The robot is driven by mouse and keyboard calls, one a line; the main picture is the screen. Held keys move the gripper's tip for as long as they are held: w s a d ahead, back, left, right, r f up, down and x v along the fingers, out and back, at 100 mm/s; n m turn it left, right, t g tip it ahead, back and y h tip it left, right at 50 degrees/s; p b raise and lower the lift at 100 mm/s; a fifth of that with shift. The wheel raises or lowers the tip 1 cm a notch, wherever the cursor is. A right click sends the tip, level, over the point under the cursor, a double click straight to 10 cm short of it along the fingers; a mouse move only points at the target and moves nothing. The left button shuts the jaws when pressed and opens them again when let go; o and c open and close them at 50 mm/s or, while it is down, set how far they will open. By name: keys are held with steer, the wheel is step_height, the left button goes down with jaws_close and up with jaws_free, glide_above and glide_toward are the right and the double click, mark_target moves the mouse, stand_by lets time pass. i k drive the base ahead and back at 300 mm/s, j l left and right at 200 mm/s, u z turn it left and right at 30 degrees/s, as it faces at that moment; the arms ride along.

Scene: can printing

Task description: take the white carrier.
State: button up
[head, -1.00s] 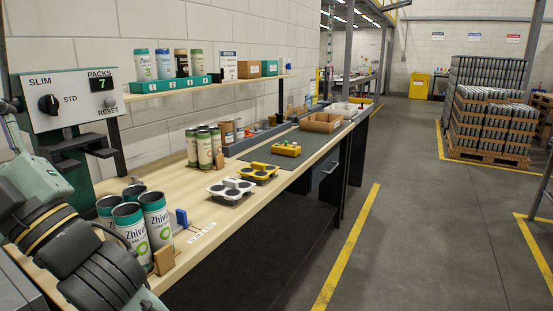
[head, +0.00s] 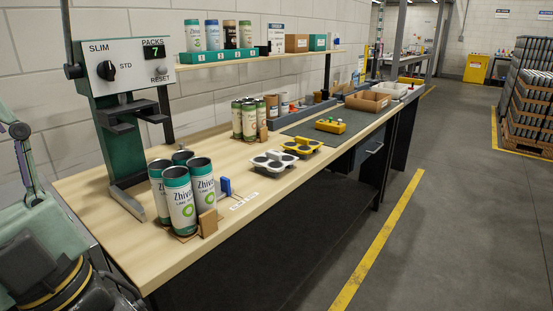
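The white carrier (head: 271,164) lies on the wooden bench, near its front edge. It has round openings and a raised middle handle, and it looks empty. A yellow carrier (head: 301,147) of the same kind lies just behind it to the right, close beside it. My arm shows at the lower left, away from the carriers. My gripper's fingers cannot be made out in the head view.
Several Zhivo cans (head: 181,201) stand in front of the carrier, beside a wooden block (head: 208,223) and a blue stop (head: 225,187). A green press (head: 125,110) stands at the left. More cans (head: 249,118) stand behind. The floor (head: 440,230) at right is clear.

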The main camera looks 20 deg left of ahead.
mark_target(275, 161)
steer(key=i+l, duration=0.15)
steer(key=i, duration=0.35)
steer(key=i+l, duration=0.15)
steer(key=i, duration=0.4)
steer(key=i+l, duration=0.2)
steer(key=i, duration=0.3)
